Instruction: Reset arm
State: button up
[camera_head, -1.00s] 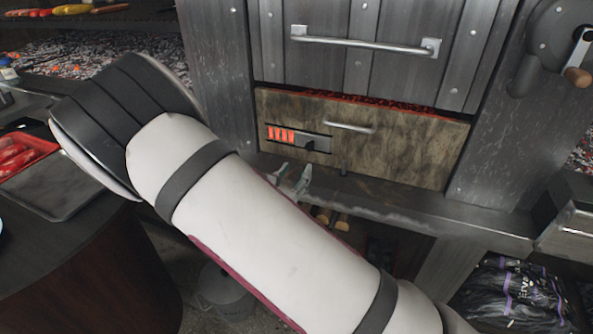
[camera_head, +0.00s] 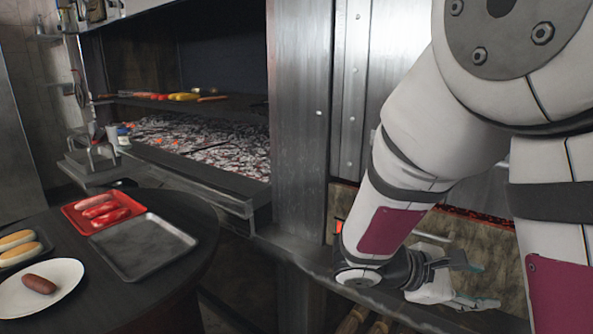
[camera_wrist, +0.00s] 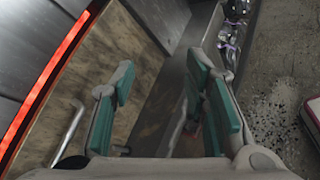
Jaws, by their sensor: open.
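My gripper (camera_wrist: 162,100) is open and empty in the wrist view, its two green-padded fingers spread apart. It also shows in the head view (camera_head: 470,282), low at the right, in front of the drawer front. The mottled brown drawer front (camera_wrist: 105,65) is on the left in the wrist view, with its metal handle (camera_wrist: 70,135) beside the left finger. A glowing red strip (camera_wrist: 45,75) runs along the drawer's edge. The metal ledge (camera_wrist: 178,85) below the drawer passes between and beyond the fingers. My arm hides most of the drawer in the head view.
A round dark table (camera_head: 185,262) at the left holds a red tray (camera_head: 72,212) with sausages, an empty metal tray (camera_head: 140,268) and a white plate (camera_head: 68,282) with one sausage. A bed of coals (camera_head: 215,145) lies behind.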

jog(key=s+r+m+g+y, duration=0.35)
jog(key=s+m+y, duration=0.3)
jog(key=s, duration=0.85)
jog(key=s+a+r+m+t+y, duration=0.1)
jog(key=s+a+m+t+y, duration=0.2)
jog(key=s+a+m+y, duration=0.55)
notch_tip(320, 180, up, 19)
jog(key=s+a+n+t+h+p, duration=0.1)
jog(key=a+n+t+p, duration=0.1)
jog(key=p, duration=1.5)
jog(key=shift+a+n+t, duration=0.3)
jog(key=shift+a+t, duration=0.1)
jog(key=shift+t, duration=0.15)
jog(key=shift+d, duration=0.1)
